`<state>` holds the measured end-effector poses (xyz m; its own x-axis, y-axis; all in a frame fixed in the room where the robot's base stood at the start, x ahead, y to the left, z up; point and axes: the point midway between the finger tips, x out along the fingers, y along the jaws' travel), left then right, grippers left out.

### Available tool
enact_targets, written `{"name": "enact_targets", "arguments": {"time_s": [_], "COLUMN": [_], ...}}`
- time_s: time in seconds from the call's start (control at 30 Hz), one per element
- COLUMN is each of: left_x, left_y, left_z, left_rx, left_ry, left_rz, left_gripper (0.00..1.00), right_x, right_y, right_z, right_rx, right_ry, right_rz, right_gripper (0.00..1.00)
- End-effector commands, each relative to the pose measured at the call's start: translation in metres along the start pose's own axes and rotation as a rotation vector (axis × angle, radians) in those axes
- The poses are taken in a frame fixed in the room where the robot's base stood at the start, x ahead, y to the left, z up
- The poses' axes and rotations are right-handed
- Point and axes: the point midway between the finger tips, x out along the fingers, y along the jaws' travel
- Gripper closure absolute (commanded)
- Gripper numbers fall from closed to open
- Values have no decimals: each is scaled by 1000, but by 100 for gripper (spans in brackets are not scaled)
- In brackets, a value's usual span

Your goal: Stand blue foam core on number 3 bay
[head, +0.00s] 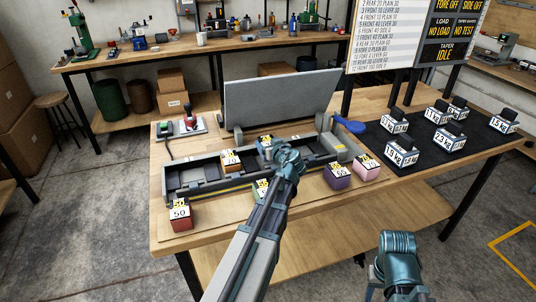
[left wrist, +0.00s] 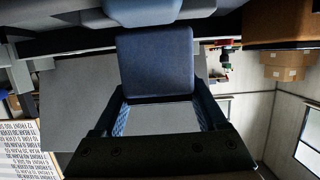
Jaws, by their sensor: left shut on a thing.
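The blue foam core (left wrist: 156,62) shows in the left wrist view as a dark blue block at the fingertips of my left gripper (left wrist: 160,118). In the head view a small part of a blue block (head: 264,144) with a yellow and white label shows beside my left gripper (head: 281,153), over the long grey bay fixture (head: 196,184). My left gripper is shut on the blue foam core. My arm hides part of the fixture, and I cannot read which bay is number 3. My right arm's end (head: 396,246) is low at the right; its jaws are not clear.
An orange block (head: 231,160) sits in the fixture. A red block (head: 180,215), a green block (head: 262,187), a purple block (head: 338,177) and a pink block (head: 366,168) stand along the front. A grey panel (head: 281,99) rises behind. Labelled weights stand on a black mat (head: 412,154).

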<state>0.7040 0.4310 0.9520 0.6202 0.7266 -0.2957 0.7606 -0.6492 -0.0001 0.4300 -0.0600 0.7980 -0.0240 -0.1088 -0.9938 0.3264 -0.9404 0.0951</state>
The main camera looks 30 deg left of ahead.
Motion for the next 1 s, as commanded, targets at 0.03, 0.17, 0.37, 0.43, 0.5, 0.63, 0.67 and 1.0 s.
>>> {"name": "enact_targets", "arguments": {"time_s": [0.03,0.17,0.37,0.43,0.5,0.63,0.67,1.0], "left_x": [2,8,11,10,10,11,11,11], "left_y": [0,0,0,0,0,0,0,0], "left_z": [8,24,35,33,32,34,36,35], "left_rx": [0,0,0,0,0,0,0,0], "left_ry": [0,0,0,0,0,0,0,0], "left_rz": [0,0,0,0,0,0,0,0], "left_gripper": [84,84,84,84,84,84,84,0], "right_x": [8,25,36,34,34,36,37,37], "right_y": [-1,-2,-3,-3,-3,-3,-4,-4], "right_z": [0,-2,-2,-2,-2,-2,-2,-2], "right_rx": [0,0,0,0,0,0,0,0], "right_ry": [0,0,0,0,0,0,0,0], "right_rz": [0,0,0,0,0,0,0,0], "right_gripper": [50,50,50,50,50,50,50,50]}}
